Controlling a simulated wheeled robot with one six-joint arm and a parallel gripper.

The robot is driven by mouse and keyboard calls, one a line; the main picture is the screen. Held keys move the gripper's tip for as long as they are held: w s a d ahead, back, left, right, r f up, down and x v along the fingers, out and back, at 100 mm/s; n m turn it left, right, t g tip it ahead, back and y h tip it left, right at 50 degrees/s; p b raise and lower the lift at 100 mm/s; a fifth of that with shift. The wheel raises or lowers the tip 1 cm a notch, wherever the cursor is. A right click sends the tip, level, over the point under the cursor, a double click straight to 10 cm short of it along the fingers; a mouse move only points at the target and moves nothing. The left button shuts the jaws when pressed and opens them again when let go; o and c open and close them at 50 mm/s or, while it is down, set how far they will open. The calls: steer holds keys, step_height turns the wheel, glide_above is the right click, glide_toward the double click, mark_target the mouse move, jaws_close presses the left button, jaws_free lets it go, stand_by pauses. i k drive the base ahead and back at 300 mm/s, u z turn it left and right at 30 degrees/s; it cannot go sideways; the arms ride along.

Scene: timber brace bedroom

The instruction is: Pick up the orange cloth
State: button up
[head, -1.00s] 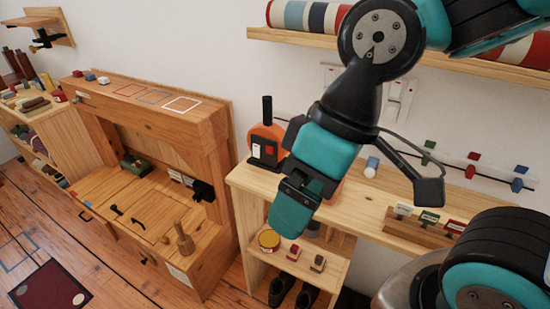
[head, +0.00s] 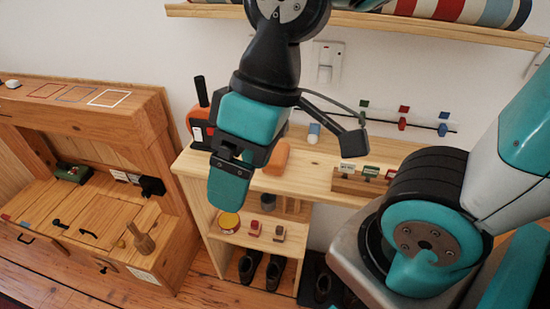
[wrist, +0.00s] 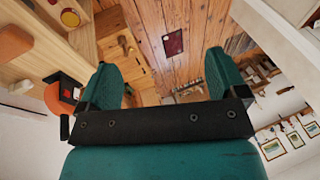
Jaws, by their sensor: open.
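A rounded orange roll (head: 277,157), which looks like the orange cloth, lies on the wooden shelf unit's top (head: 325,180) in the head view. It also appears to show at the upper left of the wrist view (wrist: 14,43). My gripper (head: 229,186) hangs in front of the shelf unit, left of the roll in the picture, and covers part of the shelf top. In the wrist view my gripper (wrist: 163,82) has its two teal fingers wide apart, with nothing between them. The roll is outside the fingers.
An orange device with a black handle (head: 201,120) stands left of the roll. A small block with labelled tags (head: 360,185) stands to the right. A yellow-lidded tin (head: 228,220) and shoes (head: 273,270) sit below. A wall shelf (head: 370,22) runs above.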

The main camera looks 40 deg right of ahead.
mark_target(277, 165)
steer(key=u, duration=1.55)
steer(key=i, duration=0.65)
steer(key=z, duration=2.7)
